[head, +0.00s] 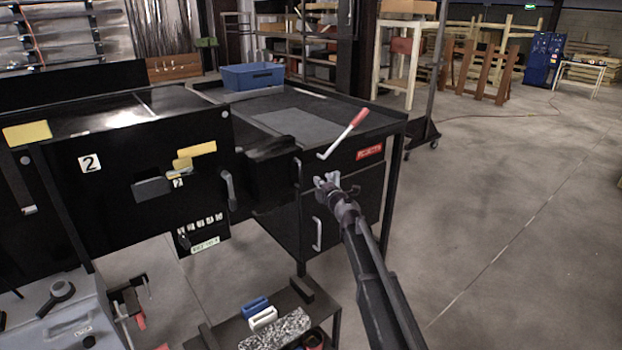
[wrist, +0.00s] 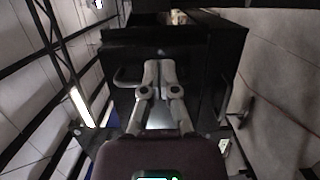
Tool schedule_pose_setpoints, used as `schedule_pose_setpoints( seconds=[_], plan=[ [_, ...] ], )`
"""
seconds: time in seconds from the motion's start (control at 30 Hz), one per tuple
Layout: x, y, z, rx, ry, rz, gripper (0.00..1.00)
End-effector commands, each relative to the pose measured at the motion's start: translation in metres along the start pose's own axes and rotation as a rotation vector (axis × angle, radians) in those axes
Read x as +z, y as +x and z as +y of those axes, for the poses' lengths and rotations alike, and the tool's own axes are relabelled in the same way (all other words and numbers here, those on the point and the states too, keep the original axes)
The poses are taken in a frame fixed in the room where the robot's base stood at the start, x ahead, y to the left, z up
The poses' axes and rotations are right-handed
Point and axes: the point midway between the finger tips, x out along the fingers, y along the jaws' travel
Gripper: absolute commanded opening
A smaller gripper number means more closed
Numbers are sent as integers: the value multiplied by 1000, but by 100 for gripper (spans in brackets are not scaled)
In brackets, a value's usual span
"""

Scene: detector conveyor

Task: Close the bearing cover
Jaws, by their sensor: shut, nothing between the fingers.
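My gripper (head: 327,181) is shut and empty, in front of the black cabinet (head: 370,200) at the right end of the machine. In the wrist view the gripper (wrist: 160,66) has its two grey fingers together, with a dark box-like body beyond them. A lever with a red grip (head: 345,132) slants up to the right just above my gripper in the head view. A black housing (head: 268,178) sits between the number 2 panel (head: 110,190) and the cabinet. No part is plainly marked as the bearing cover, so I cannot tell which it is or its state.
A blue bin (head: 252,77) stands on the table behind. A low cart (head: 215,336) below holds a blue block (head: 255,306), a white block (head: 263,318) and a speckled slab (head: 275,330). Metal handles (head: 318,234) stick out from the cabinet.

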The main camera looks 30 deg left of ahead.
Motion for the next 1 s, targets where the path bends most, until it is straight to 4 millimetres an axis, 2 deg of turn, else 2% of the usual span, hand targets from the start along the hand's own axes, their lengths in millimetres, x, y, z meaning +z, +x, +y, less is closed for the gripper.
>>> schedule_pose_setpoints(
  seconds=[0.03, 0.1, 0.4, 0.6, 1.0],
  plan=[
    [1, -14, 0, 0, 0, -1, 0],
    [4, -26, 0, 0, 0, -2, 0],
    [13, -64, 0, 0, 0, -2, 0],
    [16, -73, 0, 0, 0, -1, 0],
    [17, -74, 0, 0, 0, -1, 0]
  ],
)
